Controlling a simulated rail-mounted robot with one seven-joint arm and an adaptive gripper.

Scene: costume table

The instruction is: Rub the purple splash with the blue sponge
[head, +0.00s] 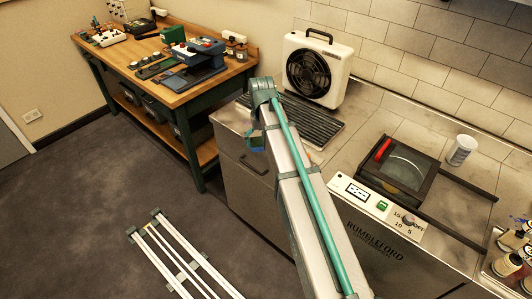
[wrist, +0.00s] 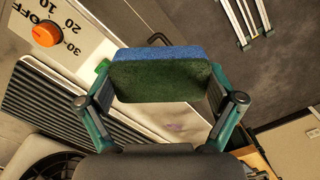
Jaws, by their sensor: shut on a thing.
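The blue sponge (wrist: 160,53) has a dark green face and spans the gap between the two fingers of my gripper (wrist: 160,82) in the wrist view. My gripper is shut on it. A small, faint purple splash (wrist: 175,127) shows on the pale steel counter below the sponge in the wrist view, nearer the gripper's palm. The sponge appears apart from the splash; its exact height is hard to tell. In the head view my gripper (head: 256,140) is at the counter's left end, and I cannot make out the splash there.
A white box fan (head: 318,68) stands behind a black ribbed mat (head: 310,122) on the counter. A dark-framed unit with a glass top (head: 405,165) and a white cup (head: 461,150) are to the right. A wooden workbench (head: 165,92) stands left, with open floor in front.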

